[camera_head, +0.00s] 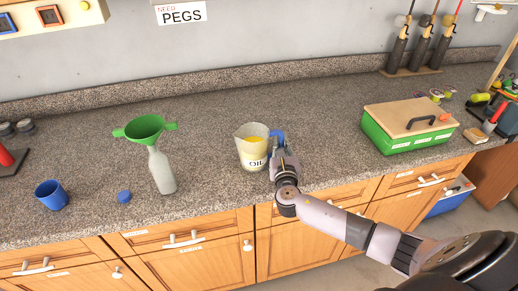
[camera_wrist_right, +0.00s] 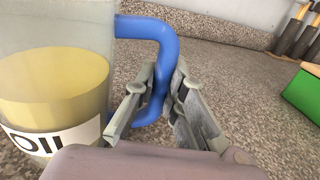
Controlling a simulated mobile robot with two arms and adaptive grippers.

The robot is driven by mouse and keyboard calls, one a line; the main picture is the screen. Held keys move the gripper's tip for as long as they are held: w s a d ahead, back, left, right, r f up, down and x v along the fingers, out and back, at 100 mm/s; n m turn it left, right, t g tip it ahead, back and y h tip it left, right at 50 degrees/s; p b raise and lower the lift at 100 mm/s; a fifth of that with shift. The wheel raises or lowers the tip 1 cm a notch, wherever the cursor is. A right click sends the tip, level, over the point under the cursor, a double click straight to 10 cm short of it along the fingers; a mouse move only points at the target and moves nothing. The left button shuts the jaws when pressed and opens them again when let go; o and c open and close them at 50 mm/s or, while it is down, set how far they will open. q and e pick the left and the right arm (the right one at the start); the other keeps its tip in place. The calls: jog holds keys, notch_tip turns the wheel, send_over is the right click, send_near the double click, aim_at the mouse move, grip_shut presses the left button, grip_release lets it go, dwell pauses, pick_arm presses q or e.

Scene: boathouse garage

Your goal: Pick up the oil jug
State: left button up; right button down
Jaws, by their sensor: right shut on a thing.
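The oil jug (camera_head: 251,148) is a clear container with yellow oil, a white label reading OIL and a blue handle (camera_wrist_right: 162,42). It stands upright, apparently on the speckled counter, in the middle of the head view. It fills the left of the right wrist view (camera_wrist_right: 55,85). My right gripper (camera_head: 279,148) is at the jug's right side. In the wrist view its fingers (camera_wrist_right: 168,95) are shut on the blue handle, one on each side. The lower part of the handle is partly hidden by the fingers. My left gripper is not in view.
A bottle (camera_head: 161,172) with a green funnel (camera_head: 145,128) stands left of the jug. A blue cap (camera_head: 124,197) and a blue cup (camera_head: 51,195) are further left. A green box (camera_head: 408,138) with a wooden lid is at right. Counter between jug and box is clear.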

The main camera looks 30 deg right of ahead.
jog(key=shift+w+r, duration=0.1)
jog(key=shift+r, duration=0.05)
notch_tip(320, 180, up, 20)
dwell(0.7)
